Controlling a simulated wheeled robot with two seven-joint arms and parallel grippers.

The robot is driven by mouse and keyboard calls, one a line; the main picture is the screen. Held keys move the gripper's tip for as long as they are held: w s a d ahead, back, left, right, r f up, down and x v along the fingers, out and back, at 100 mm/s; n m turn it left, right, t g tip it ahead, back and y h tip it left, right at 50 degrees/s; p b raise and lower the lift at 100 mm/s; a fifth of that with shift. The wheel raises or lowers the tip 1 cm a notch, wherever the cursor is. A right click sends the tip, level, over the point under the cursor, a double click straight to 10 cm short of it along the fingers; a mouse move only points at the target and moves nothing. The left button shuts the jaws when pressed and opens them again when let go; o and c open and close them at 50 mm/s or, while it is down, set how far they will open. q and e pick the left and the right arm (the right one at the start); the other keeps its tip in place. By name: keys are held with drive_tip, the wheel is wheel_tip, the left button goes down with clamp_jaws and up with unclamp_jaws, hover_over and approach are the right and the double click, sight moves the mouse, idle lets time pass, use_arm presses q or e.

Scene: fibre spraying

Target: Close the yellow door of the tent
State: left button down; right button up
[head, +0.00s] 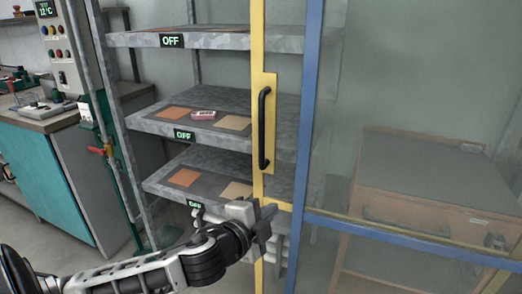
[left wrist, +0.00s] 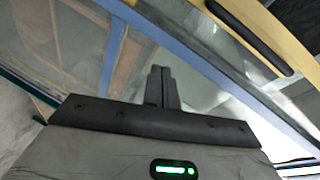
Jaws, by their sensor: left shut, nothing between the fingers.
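The yellow door (head: 257,140) shows in the head view as an upright yellow frame with a black handle (head: 263,127). The shelves stand open to view on its left. In the left wrist view the yellow frame (left wrist: 272,38) and the black handle (left wrist: 248,37) cross the upper right. My left gripper (head: 268,222) is in front of the lower part of the yellow frame, below the handle. Its fingers are shut and empty, and they show in the wrist view (left wrist: 161,88). I cannot tell whether they touch the frame. My right gripper is not in view.
A blue frame post (head: 305,120) with clear panels stands right of the yellow frame. Grey shelves (head: 225,102) with orange and tan squares and "OFF" displays are behind. A teal cabinet (head: 45,180) is at left. A wooden cabinet (head: 430,185) shows through the panel.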

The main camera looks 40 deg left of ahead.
use_arm(q)
drive_tip(key=w+a+r+m+t+y, duration=0.2)
drive_tip(key=a+r+m, duration=0.1)
drive_tip(key=r, duration=0.5)
drive_tip(key=p, duration=0.1)
approach(290, 140)
drive_tip(key=w, duration=0.4)
drive_tip(key=shift+w+r, duration=0.1)
drive_tip(key=shift+w+a, duration=0.2)
drive_tip(key=shift+a, duration=0.1)
drive_tip(key=shift+s+a, duration=0.4)
drive_tip(key=shift+a, duration=0.4)
drive_tip(key=shift+s+a, duration=0.45)
drive_tip(key=shift+a, duration=0.3)
